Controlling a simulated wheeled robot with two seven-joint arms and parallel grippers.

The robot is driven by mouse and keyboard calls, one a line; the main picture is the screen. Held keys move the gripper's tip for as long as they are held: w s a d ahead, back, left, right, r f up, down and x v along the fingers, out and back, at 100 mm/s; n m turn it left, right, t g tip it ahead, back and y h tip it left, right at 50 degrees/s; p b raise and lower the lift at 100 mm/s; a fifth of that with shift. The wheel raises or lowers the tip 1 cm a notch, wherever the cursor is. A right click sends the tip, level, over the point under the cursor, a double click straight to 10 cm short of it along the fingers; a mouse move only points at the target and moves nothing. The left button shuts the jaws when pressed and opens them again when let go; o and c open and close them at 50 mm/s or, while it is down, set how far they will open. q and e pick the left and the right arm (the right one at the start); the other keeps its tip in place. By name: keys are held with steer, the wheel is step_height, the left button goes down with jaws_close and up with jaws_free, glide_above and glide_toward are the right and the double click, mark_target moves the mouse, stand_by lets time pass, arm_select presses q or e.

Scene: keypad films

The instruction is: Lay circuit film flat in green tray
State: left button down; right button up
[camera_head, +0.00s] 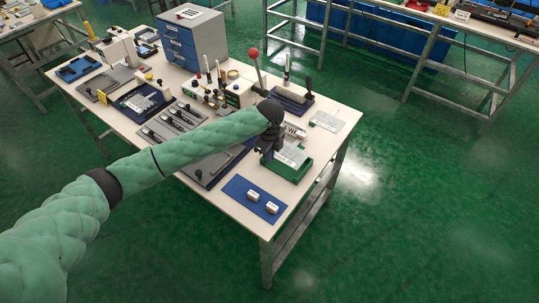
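The green tray (297,177) stands on the table near its right edge. A pale, printed circuit film (293,154) shows at the tray, beside my gripper; whether it lies fully flat is too small to tell. My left gripper (267,152) points down at the tray's left side, close to the film. Its dark fingers are small and partly merge with the tray's shadow, so I cannot tell whether they are open or shut. Another pale printed sheet (327,121) lies on the table behind the tray. My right gripper is not in view.
A blue mat (240,188) with two small white blocks lies in front of the tray. A red-knobbed lever (254,54) and a dark stand (292,98) rise behind. Grey trays (175,122) and a blue-drawer cabinet (184,45) fill the left. Bare tabletop shows at the right edge.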

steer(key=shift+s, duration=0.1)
arm_select(q)
steer(key=shift+r+p, duration=0.1)
steer(key=shift+p, duration=0.3)
steer(key=shift+f+b, duration=0.3)
steer(key=shift+f, duration=0.55)
steer(key=shift+f+b, duration=0.4)
steer(key=shift+f, duration=1.4)
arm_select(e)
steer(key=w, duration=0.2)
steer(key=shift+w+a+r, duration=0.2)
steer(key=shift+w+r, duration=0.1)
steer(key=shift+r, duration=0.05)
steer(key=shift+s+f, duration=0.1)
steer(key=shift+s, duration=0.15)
